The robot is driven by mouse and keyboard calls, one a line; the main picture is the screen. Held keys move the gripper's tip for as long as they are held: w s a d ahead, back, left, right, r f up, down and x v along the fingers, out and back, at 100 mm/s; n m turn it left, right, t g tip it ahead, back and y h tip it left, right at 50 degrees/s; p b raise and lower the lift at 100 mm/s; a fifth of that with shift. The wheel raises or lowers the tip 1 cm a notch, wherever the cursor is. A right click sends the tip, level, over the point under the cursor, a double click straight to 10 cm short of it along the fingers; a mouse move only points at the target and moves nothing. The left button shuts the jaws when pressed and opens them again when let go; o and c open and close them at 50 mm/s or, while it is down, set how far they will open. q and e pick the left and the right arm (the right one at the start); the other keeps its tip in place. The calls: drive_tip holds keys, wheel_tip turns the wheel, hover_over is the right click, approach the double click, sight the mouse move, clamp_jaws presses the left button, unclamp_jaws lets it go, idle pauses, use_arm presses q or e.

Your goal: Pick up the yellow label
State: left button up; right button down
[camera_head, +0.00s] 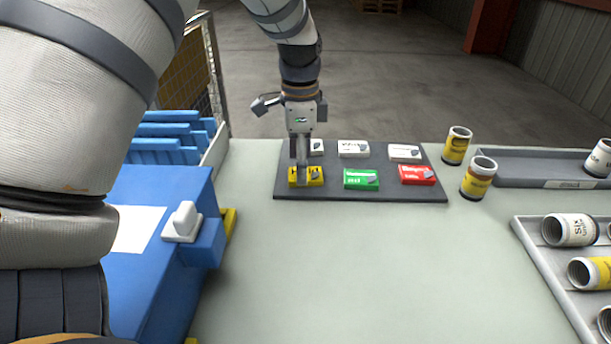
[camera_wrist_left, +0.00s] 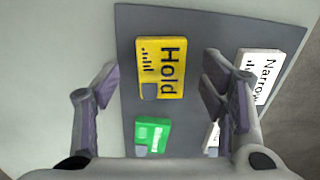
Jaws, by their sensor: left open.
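The yellow label (camera_head: 295,181) lies at the front left of a dark grey mat (camera_head: 400,193). In the left wrist view the yellow label (camera_wrist_left: 173,85) reads "Hold" and has a small grey tab at one corner. My left gripper (camera_head: 302,165) points down over the label and hides part of it in the head view. In the left wrist view my left gripper (camera_wrist_left: 158,82) is open, with one finger on each side of the label. I cannot tell how far the fingertips are above the mat. My right gripper is not in view.
A green label (camera_head: 361,179) and a red label (camera_head: 416,175) lie right of the yellow one. White labels (camera_head: 353,149) lie behind. Yellow-banded cans (camera_head: 478,178) stand right of the mat. A grey tray (camera_head: 545,270) holds more cans. A blue box (camera_head: 160,270) stands left.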

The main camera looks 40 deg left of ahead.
use_arm(q)
wheel_tip(320, 180, down, 2)
drive_tip(key=c, duration=1.1)
